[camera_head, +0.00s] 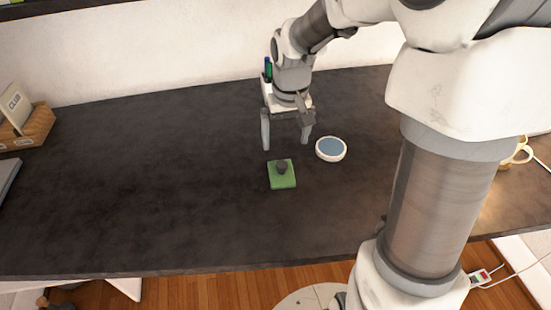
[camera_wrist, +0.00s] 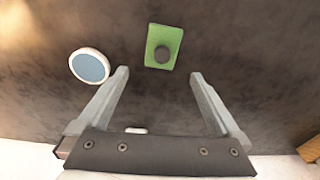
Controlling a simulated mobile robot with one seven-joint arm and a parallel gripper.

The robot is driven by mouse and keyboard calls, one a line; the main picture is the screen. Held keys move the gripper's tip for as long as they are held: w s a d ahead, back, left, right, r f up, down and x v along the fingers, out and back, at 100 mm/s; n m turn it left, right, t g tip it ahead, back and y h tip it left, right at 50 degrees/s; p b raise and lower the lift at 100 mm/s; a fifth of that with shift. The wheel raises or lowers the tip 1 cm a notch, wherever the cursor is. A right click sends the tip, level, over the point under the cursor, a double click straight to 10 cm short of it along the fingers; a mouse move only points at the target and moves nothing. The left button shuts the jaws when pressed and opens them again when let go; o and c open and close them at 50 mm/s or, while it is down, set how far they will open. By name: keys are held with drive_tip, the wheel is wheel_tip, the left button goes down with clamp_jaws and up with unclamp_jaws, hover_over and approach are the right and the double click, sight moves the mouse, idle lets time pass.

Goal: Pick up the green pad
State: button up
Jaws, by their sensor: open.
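A white round dish with a blue-grey top (camera_head: 331,149) stands right of the pad. A wooden box with a card (camera_head: 27,128) is at far left. A cream mug (camera_head: 516,153) is at far right.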

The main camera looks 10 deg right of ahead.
sight(282, 163)
drive_tip(key=f+b, duration=0.1)
drive_tip(key=f, duration=0.3)
drive_tip(key=w+f+b, duration=0.1)
drive_tip(key=f, duration=0.3)
drive_tip(key=f+b, duration=0.1)
drive_tip(key=f, duration=0.2)
drive_tip(key=shift+w+a+f, duration=0.2)
drive_tip(key=shift+w+f, duration=0.05)
drive_tip(key=shift+f, duration=0.15)
drive_tip(key=c, duration=1.2)
drive_tip(key=shift+o, duration=0.2)
drive_tip(key=shift+r, duration=0.1)
drive_tip(key=shift+r, duration=0.45)
drive_tip(key=r, duration=0.1)
drive_tip(key=r+p, duration=0.1)
drive_tip(key=r, duration=0.1)
drive_tip(key=shift+d+r+p, duration=0.25)
drive_tip(key=shift+r+p, duration=0.1)
drive_tip(key=shift+r, duration=0.05)
drive_tip(key=d+r+p, duration=0.2)
drive_tip(key=d+r, duration=0.4)
drive_tip(key=d, duration=0.5)
drive_tip(key=shift+d+r, duration=0.1)
